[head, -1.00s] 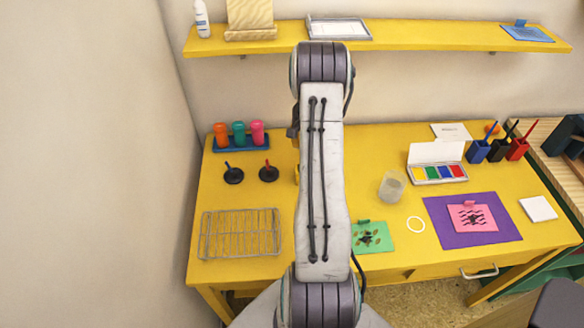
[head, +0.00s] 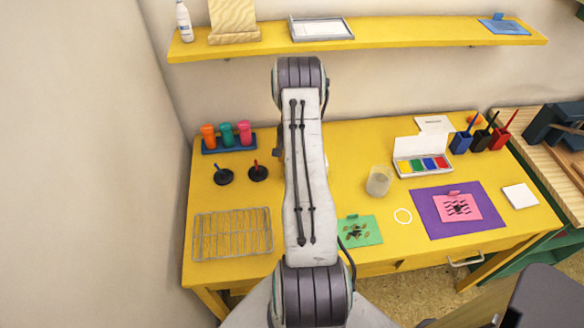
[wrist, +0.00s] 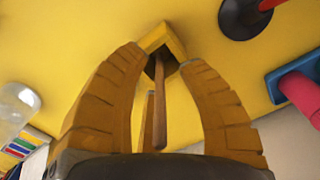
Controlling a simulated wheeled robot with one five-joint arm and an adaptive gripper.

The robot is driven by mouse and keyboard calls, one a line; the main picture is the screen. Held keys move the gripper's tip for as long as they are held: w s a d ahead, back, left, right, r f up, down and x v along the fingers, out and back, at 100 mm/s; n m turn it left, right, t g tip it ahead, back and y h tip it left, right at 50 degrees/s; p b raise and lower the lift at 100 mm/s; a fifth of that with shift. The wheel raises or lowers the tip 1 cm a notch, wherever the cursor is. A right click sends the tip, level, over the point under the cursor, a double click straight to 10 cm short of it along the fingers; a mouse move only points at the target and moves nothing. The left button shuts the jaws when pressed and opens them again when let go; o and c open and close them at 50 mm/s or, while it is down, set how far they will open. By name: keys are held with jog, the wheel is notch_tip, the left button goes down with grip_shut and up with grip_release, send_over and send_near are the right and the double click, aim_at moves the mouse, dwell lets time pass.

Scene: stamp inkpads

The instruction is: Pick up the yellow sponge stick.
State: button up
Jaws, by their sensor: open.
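The yellow sponge stick shows in the wrist view, with a yellow sponge head (wrist: 164,38) and a brown wooden handle (wrist: 160,110). The handle runs back from the head toward my palm. My gripper (wrist: 163,62) is open, with one ridged finger on each side of the stick. The fingertips lie near the base of the sponge head; I cannot tell whether they touch it. In the head view my arm hides the stick and the gripper.
Black-based stamps (head: 223,176) and a rack of coloured tubes (head: 229,143) stand left of my arm. A wire rack (head: 232,234) lies at the front left. A cup (head: 379,181), paint box (head: 423,163) and purple mat (head: 480,210) are to the right.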

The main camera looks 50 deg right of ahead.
grip_shut()
dwell(0.3)
jog(key=shift+r, duration=0.1)
